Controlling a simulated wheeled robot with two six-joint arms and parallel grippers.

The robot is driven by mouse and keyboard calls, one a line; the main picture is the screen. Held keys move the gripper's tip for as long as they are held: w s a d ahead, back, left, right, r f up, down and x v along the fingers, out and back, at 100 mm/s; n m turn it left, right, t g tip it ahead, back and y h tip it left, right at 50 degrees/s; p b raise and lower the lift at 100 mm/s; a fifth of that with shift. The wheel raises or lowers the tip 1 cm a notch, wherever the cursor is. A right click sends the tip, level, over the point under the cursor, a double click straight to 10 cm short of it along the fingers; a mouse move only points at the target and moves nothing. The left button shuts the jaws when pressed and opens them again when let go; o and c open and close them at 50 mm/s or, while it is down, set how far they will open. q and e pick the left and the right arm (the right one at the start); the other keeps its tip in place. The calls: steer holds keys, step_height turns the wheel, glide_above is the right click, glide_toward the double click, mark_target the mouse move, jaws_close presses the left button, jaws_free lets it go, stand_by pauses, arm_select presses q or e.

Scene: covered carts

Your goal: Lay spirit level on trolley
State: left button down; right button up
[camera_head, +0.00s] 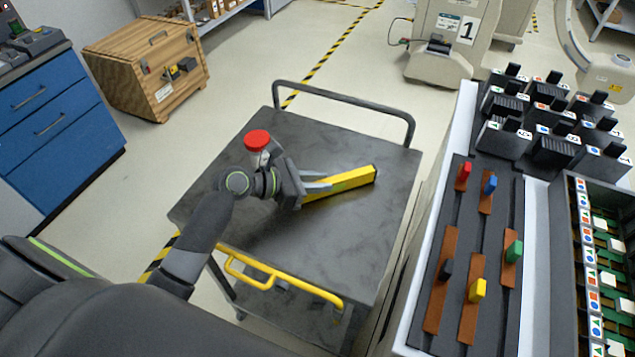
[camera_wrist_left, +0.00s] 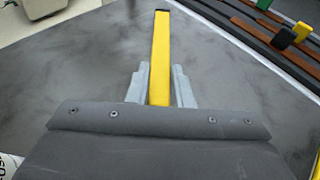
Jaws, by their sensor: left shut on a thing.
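The yellow spirit level (camera_head: 352,180) is over the dark grey top of the trolley (camera_head: 340,249), toward its right half. My left gripper (camera_head: 327,187) is shut on the level near its left end, and the bar sticks out to the right past the fingers. In the left wrist view the level (camera_wrist_left: 161,50) runs straight away between the two grey fingers (camera_wrist_left: 160,88). I cannot tell whether the level touches the trolley top (camera_wrist_left: 80,75) or is just above it. My right gripper is not in view.
A red-capped object (camera_head: 257,142) shows beside my left wrist. The trolley has a grey rail (camera_head: 345,102) at the back and a yellow handle (camera_head: 275,278) in front. A workbench with sliders (camera_head: 478,230) stands close on the right.

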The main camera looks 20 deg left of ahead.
arm_select(q)
steer(key=shift+f, duration=0.2)
steer(key=c, duration=1.3)
jaws_free()
steer(key=shift+r, duration=0.15)
steer(key=v, duration=1.2)
steer(key=shift+s, duration=0.1)
